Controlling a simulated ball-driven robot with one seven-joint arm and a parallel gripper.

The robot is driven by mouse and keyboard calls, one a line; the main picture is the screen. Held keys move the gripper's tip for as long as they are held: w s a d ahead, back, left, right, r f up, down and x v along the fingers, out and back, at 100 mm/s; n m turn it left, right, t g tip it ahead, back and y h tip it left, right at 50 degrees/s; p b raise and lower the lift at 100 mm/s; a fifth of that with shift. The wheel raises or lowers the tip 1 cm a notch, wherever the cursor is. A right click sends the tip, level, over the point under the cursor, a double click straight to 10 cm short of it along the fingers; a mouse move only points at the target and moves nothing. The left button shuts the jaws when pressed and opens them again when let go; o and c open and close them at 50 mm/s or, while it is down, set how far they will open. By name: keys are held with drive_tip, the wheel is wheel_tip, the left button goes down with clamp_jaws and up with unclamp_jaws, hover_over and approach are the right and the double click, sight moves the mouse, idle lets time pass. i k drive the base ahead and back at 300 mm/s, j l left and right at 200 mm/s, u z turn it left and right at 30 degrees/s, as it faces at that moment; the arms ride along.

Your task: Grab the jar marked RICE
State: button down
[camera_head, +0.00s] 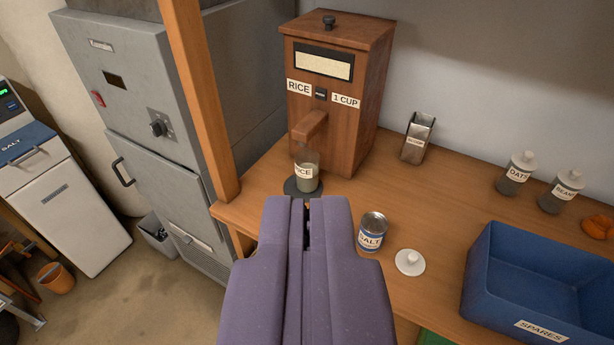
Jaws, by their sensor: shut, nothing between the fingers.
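The jar marked RICE (306,172) is a small clear glass jar with a white label. It stands upright on a dark round pad (293,189) under the wooden spout (310,126) of the dispenser, with no lid visible on it. My gripper (307,203) is in the lower middle of the view, in purple covers, with its tip just below the jar in the picture. It is shut and empty. Whether the tip touches the pad or jar cannot be told.
A wooden dispenser (337,85) labelled RICE and 1 CUP stands behind the jar. A SALT can (372,232) and a white lid (410,262) are to the right, with a blue SPARES bin (540,285) beyond. A wooden post (200,100) rises at the left.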

sight(307, 160)
drive_tip(key=i+j+z, duration=0.55)
drive_tip(key=i+j, duration=0.15)
drive_tip(key=i+j+z, duration=0.25)
drive_tip(key=j, duration=0.25)
drive_tip(key=i+j+z, duration=0.1)
drive_tip(key=i, duration=0.2)
drive_tip(key=i+j+z, duration=0.1)
drive_tip(key=i+j, duration=0.1)
drive_tip(key=i, duration=0.1)
